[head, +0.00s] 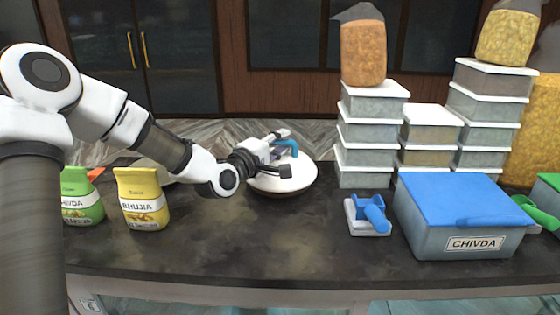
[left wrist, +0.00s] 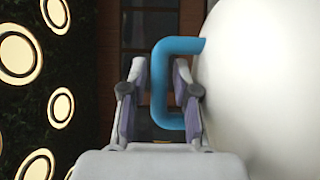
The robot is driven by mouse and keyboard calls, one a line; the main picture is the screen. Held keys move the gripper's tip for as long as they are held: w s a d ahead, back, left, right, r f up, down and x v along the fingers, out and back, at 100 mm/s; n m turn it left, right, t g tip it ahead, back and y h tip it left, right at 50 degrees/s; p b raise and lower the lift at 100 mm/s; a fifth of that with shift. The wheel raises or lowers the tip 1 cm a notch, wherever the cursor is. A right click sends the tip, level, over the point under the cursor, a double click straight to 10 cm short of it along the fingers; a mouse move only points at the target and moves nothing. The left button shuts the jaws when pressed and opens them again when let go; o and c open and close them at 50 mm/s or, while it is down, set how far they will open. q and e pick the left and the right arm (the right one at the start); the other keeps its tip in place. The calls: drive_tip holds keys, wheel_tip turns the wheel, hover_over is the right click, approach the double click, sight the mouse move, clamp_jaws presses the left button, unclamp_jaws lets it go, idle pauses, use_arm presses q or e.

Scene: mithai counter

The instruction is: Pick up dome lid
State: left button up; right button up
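The dome lid (head: 300,183) is a white, rounded dome with a blue loop handle (head: 291,146) on top, near the middle of the counter. In the left wrist view the white dome (left wrist: 265,75) fills the right side, and its blue handle (left wrist: 158,85) stands out to the left. My left gripper (head: 279,155) is at the handle. In the left wrist view its two fingers (left wrist: 159,100) stand on either side of the handle's bar, with narrow gaps showing, so it looks open around the bar. My right gripper is not in view.
Yellow (head: 142,200) and green (head: 81,197) packets stand left, near my left arm. Stacked clear boxes (head: 365,155) stand behind to the right. A blue scoop (head: 375,213) and a blue-lidded CHIVDA box (head: 465,205) are right. The front middle counter (head: 240,240) is clear.

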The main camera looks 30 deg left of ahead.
use_arm(q)
drive_tip(key=shift+s+d, duration=0.1)
drive_tip(key=shift+d, duration=0.05)
drive_tip(key=shift+a, duration=0.2)
clamp_jaws()
